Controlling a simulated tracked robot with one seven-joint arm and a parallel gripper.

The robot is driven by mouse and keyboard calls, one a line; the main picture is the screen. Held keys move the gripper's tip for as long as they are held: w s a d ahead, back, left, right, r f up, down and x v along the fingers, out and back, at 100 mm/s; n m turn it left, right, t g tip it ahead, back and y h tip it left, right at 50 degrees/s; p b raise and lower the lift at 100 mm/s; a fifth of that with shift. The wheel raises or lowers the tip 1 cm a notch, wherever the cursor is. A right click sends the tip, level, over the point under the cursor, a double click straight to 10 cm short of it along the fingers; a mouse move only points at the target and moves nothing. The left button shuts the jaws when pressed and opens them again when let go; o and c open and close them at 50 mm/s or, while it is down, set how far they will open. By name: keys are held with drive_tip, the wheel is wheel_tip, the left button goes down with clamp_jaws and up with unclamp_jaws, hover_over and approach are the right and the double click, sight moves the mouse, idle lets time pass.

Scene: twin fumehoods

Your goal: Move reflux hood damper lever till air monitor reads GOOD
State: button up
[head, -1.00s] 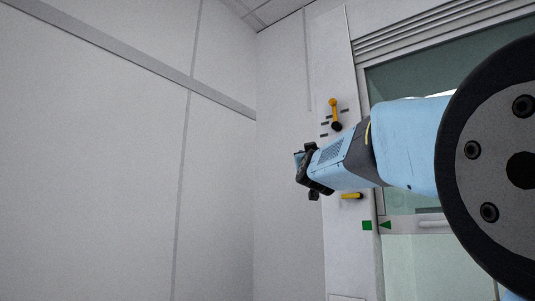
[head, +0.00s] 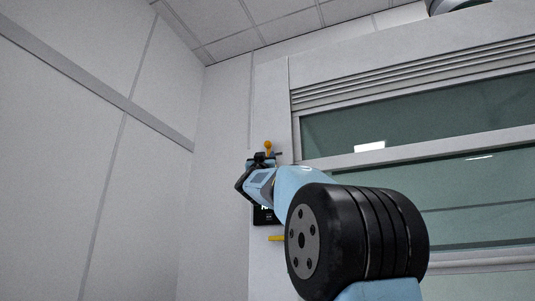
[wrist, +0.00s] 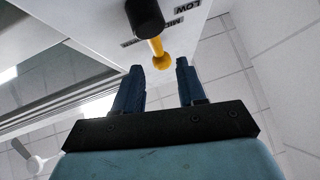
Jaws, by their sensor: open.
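The damper lever is yellow with a round knob and shows in the wrist view (wrist: 157,47), rising from a black hub on a pale panel. In the head view its knob (head: 268,145) shows just above my gripper (head: 261,159). In the wrist view my gripper (wrist: 160,66) is open, and the knob appears between its fingertips with a gap on each side. I cannot tell the depth between them. The air monitor (head: 263,216) is a dark screen below my gripper, partly hidden by my arm; its reading is not legible.
A LOW label (wrist: 188,6) and a partly hidden MID label show beside the lever. A second yellow handle (head: 276,239) sits below the monitor. The hood's glass sash (head: 400,125) is to the right, and a bare wall (head: 150,190) is to the left.

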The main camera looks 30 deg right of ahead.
sight(268, 151)
drive_tip(key=shift+x, duration=2.85)
drive_tip(key=shift+c, duration=0.3)
clamp_jaws()
